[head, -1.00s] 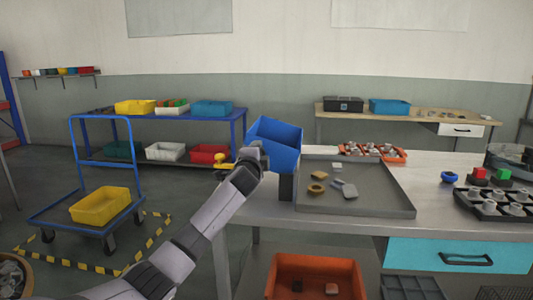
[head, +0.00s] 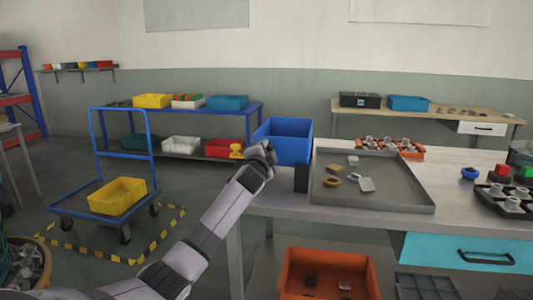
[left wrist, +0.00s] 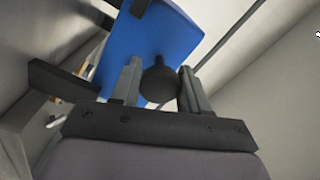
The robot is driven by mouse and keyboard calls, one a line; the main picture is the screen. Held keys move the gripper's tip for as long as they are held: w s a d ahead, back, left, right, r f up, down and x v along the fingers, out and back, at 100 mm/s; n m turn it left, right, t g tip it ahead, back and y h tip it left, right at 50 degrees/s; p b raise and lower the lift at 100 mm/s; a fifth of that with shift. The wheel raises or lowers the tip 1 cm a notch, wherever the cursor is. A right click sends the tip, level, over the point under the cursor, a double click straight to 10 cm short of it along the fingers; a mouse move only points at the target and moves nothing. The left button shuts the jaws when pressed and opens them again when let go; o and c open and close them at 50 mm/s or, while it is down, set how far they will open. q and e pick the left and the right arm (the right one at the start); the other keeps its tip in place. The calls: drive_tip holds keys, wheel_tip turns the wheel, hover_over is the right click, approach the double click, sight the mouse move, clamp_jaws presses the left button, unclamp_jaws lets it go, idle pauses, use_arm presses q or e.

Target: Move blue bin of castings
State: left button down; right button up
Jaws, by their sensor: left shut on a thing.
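The blue bin (head: 288,145) is in the middle of the head view, roughly upright, by the left end of the grey workbench (head: 270,204). My left gripper (head: 262,154) is at the bin's near left side. In the left wrist view, the blue bin (left wrist: 150,45) shows tilted beyond my fingers, and a dark round knob (left wrist: 158,84) sits between the two fingers of my left gripper (left wrist: 160,88). The gripper is shut on the bin by this knob. I see no castings inside the bin; its floor is hidden. My right gripper is not in view.
A dark block (head: 301,178) stands at the bench's left end, just below the bin. A grey tray (head: 420,204) with small parts lies right of it. A blue trolley (head: 75,207) with a yellow bin (head: 117,196) stands at left on open floor. An orange bin (head: 328,258) sits below the bench.

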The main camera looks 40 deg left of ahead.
use_arm(q)
drive_tip(key=shift+a, duration=0.15)
drive_tip(key=c, duration=0.6)
unclamp_jaws()
drive_tip(key=shift+s+a+f, duration=0.1)
drive_tip(key=shift+c, duration=0.2)
drive_tip(key=shift+s+d, duration=0.1)
drive_tip(key=shift+d, duration=0.15)
drive_tip(key=v, duration=0.6)
drive_tip(key=shift+s+d, duration=0.15)
drive_tip(key=shift+s, duration=0.2)
